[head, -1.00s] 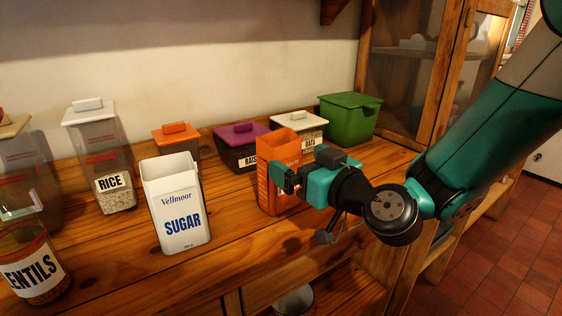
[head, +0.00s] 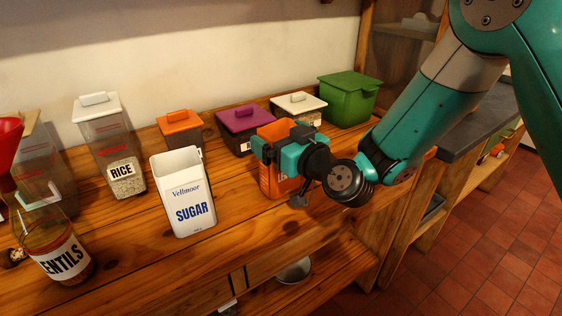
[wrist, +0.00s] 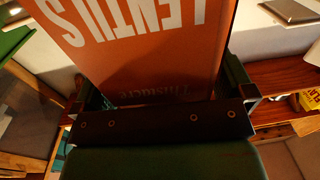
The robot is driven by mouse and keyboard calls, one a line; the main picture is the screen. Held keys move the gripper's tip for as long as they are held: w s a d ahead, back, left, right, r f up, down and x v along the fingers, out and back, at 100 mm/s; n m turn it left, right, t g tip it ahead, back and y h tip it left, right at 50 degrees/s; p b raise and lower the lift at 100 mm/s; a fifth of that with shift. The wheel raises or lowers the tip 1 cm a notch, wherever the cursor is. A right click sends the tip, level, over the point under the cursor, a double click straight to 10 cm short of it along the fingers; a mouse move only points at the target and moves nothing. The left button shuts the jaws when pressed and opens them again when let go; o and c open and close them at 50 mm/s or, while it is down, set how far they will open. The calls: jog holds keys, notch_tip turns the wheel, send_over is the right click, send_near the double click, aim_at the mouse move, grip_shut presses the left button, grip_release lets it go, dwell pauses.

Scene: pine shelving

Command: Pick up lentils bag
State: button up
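The lentils bag (head: 270,183) is an orange, upright packet standing on the wooden counter to the right of the sugar packet. My gripper (head: 278,147) is at its upper part, in front of it in the head view, and covers much of its face. In the wrist view the bag (wrist: 150,45) fills the space between my fingers, with its LENTILS lettering upside down. The fingers (wrist: 165,88) are wide apart, one at each side of the bag; firm contact is not clear. A glass jar labelled LENTILS (head: 62,262) stands at the front left.
A white sugar packet (head: 183,195) stands left of the bag. Behind are containers: rice (head: 120,160), orange-lidded (head: 180,125), purple-lidded (head: 243,120), white-lidded (head: 299,103) and green (head: 348,98). A red funnel (head: 8,150) is at the left. The counter's front strip is largely clear.

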jog(key=c, duration=1.1)
jog(key=shift+r, duration=0.1)
